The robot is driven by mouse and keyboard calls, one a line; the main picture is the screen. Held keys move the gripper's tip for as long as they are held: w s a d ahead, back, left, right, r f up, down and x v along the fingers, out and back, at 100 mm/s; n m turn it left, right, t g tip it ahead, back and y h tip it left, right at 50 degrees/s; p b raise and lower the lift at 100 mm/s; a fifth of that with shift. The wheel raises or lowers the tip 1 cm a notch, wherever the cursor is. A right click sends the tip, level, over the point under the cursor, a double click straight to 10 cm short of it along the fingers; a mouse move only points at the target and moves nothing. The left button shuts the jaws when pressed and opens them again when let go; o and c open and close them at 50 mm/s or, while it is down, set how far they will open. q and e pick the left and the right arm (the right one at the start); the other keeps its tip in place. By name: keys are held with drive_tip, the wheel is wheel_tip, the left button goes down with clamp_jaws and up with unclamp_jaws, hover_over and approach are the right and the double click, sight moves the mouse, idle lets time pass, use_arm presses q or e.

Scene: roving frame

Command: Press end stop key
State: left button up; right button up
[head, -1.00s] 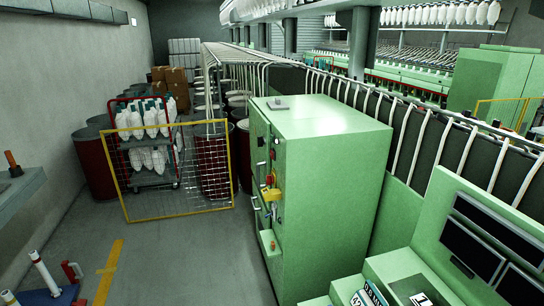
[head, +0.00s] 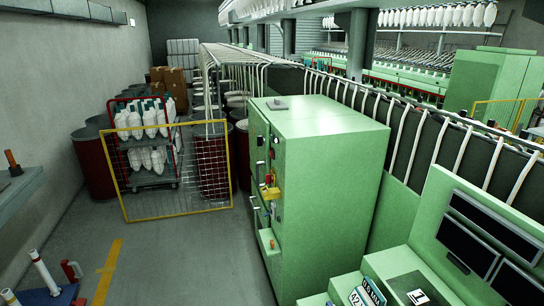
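A green cabinet (head: 325,185) stands in the middle of the head view. Its narrow left face carries small controls, with a red one (head: 272,154), a yellow one (head: 271,193) and a white handle (head: 254,202). I cannot tell which, if any, is the end stop key. A green console with dark screens (head: 470,240) is at the lower right. Near its base lie a dark plate with a white mark (head: 417,289) and a light plate with printed characters (head: 368,294). Neither gripper shows in the view.
A yellow-framed mesh gate (head: 180,204) stands left of the cabinet, before a red cart with white bobbins (head: 148,136) and dark red drums (head: 93,166). Grey floor (head: 190,265) is clear left of the cabinet. A blue stand with white posts (head: 45,285) is at lower left.

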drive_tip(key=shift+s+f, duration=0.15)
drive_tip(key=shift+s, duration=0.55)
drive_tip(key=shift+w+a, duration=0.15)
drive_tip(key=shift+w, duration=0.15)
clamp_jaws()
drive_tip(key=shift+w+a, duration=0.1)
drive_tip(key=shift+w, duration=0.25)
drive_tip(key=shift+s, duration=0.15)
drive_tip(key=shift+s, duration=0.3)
